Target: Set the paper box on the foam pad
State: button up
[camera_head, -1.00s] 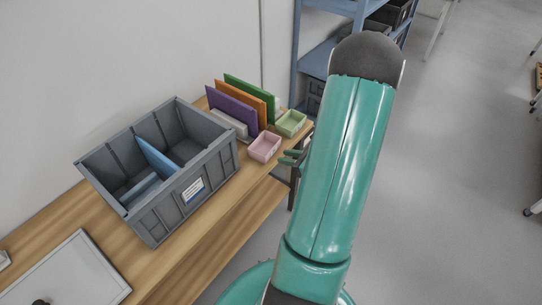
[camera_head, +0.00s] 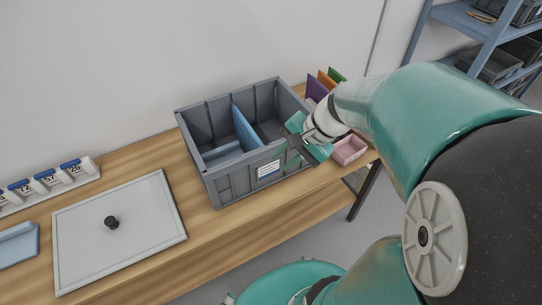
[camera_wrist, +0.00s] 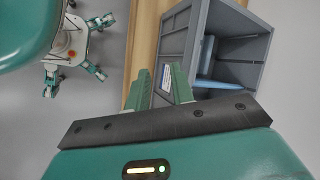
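A small pink open box (camera_head: 350,150) stands near the table's right end, just right of my gripper (camera_head: 303,146). I cannot tell whether it is the paper box. A pale blue flat piece (camera_head: 14,246) lies at the far left edge; I cannot tell whether it is the foam pad. My gripper is at the front right corner of a grey crate (camera_head: 228,183). In the wrist view, my gripper's two green fingers (camera_wrist: 160,84) are apart with nothing between them, in front of the crate's labelled wall (camera_wrist: 180,45).
The crate has a blue divider (camera_head: 245,128) and a lower blue piece inside. A numbered rack (camera_head: 45,183) stands behind. Purple, orange and green panels (camera_head: 318,88) stand at the right. A blue shelf (camera_head: 470,22) is beyond.

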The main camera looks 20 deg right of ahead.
jog(key=s+a+r+n+t+h, duration=0.1)
jog(key=s+a+r+n+h, duration=0.4)
jog(key=r+n, duration=0.3)
jog(key=a+n, duration=0.1)
jog(key=n, duration=0.2)
jog(key=shift+s+a+r+t+h, duration=0.2)
jog(key=shift+s+r+t+h, duration=0.1)
jog(key=shift+s+r+t, duration=0.1)
jog(key=shift+o, duration=0.5)
jog(key=shift+s+r+n, duration=0.15)
jog(key=shift+r+n, duration=0.1)
jog(key=shift+n, duration=0.05)
jog(key=shift+d, duration=0.1)
